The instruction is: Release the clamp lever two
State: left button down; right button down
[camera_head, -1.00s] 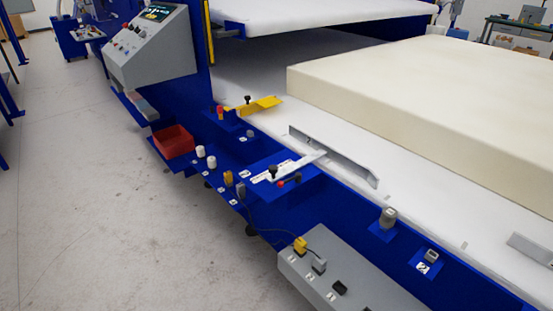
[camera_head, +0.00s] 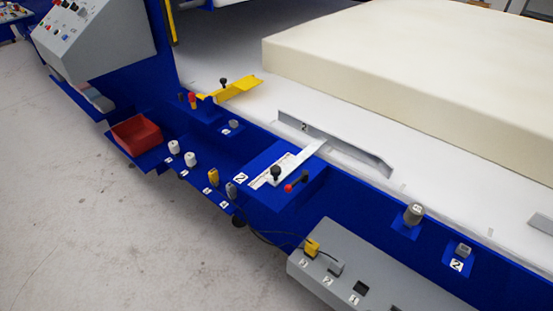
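A small lever (camera_head: 297,182) with a red end and a dark end sits on the blue clamp block (camera_head: 315,188), beside a plate marked 2 (camera_head: 240,177). It lies low and slanted, next to a pale sliding bar (camera_head: 300,160) with a black knob (camera_head: 276,172). The bar reaches toward a grey fence plate (camera_head: 335,142), which also carries a 2. Whether the lever is locked cannot be told. Neither of my grippers is in view.
A yellow bar (camera_head: 235,90) with black and red knobs stands farther back. A red bin (camera_head: 137,134), white and yellow pegs and a grey socket box (camera_head: 375,270) line the blue edge. A large cream foam block (camera_head: 400,70) lies on the white bed. The floor at left is clear.

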aim_at(304, 177)
jog(key=i+j+z, duration=0.1)
jog(key=i+j, duration=0.3)
jog(key=j, duration=0.2)
jog(key=i+j+z, duration=0.15)
jog(key=i+j, duration=0.05)
jog(key=j, duration=0.1)
